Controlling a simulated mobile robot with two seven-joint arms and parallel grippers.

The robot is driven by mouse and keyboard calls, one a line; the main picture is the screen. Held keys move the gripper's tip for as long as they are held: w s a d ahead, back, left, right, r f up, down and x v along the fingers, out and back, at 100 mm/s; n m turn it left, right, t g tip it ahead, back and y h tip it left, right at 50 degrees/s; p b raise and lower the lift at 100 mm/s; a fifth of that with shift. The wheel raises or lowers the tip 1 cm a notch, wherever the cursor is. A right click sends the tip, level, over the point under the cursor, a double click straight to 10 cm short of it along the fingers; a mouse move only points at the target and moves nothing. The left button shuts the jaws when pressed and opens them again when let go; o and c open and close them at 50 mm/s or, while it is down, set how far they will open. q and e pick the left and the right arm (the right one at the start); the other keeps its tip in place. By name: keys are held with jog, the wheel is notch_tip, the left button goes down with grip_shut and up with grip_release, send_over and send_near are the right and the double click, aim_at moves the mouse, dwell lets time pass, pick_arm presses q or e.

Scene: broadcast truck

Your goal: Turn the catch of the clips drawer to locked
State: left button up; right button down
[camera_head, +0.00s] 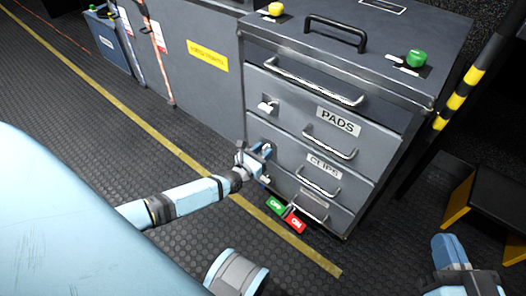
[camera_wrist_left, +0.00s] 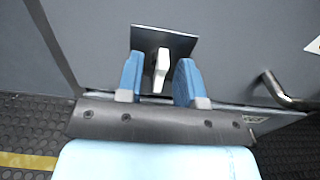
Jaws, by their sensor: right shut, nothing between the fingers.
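The clips drawer (camera_head: 292,160) is a grey drawer front with a "CLIPS" label and a bar handle, flush in the cabinet. Its catch is a white lever (camera_wrist_left: 161,68) on a dark plate (camera_wrist_left: 180,44), pointing roughly up and down in the left wrist view. My left gripper (camera_head: 258,155) is at the catch, at the drawer's left end. Its blue fingers (camera_wrist_left: 158,72) are open, one on each side of the lever, with gaps visible. In the head view the gripper largely hides this catch. My right gripper (camera_head: 458,262) is shut and empty at the lower right, away from the cabinet.
The pads drawer (camera_head: 300,106) above has its own catch (camera_head: 267,104). Green (camera_head: 275,205) and red (camera_head: 296,222) "ON" tags show by the cabinet's foot. A dark stool (camera_head: 490,205) stands at the right.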

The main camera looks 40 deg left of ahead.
pick_arm(q)
grip_shut()
pick_arm(e)
jog(key=shift+s, duration=0.1)
pick_arm(q)
jog(key=shift+m, duration=0.4)
pick_arm(e)
jog(key=shift+f, duration=0.1)
pick_arm(q)
jog(key=m+p, duration=0.3)
jog(key=m, duration=1.2)
jog(key=shift+m, duration=0.4)
jog(key=shift+d+f+m+p, duration=0.1)
jog(key=shift+m+p, duration=0.3)
jog(key=shift+m, duration=0.3)
pick_arm(e)
jog(key=shift+s+a+r+m, duration=0.3)
jog(key=shift+s+r+m, duration=0.35)
jog(key=shift+r+m, duration=0.15)
